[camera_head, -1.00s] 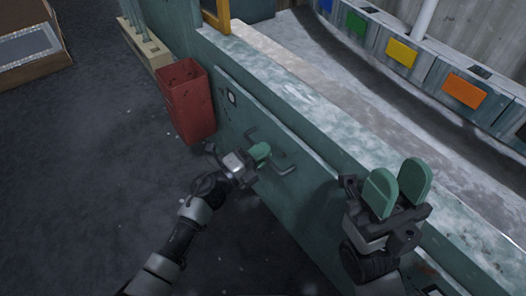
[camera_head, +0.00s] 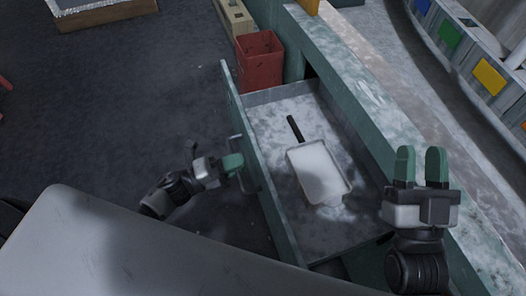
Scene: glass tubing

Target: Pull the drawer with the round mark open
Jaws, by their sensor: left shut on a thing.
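The teal drawer (camera_head: 260,180) is pulled well out from the counter, and its grey inside shows. Its front faces left, away from the camera, so no mark on it can be seen. My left gripper (camera_head: 236,166) is shut on the drawer handle (camera_head: 250,160) at the outer side of the front; the green fingertips partly hide the handle. My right gripper (camera_head: 420,165) is held up above the counter on the right. Its two green fingers point up with a gap between them, and it holds nothing.
In the drawer lies a pale shallow pan (camera_head: 319,172) with a black handle. A red bin (camera_head: 260,62) stands just beyond the drawer's far end. The counter top (camera_head: 370,95) runs along the right. The dark floor (camera_head: 110,120) to the left is clear.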

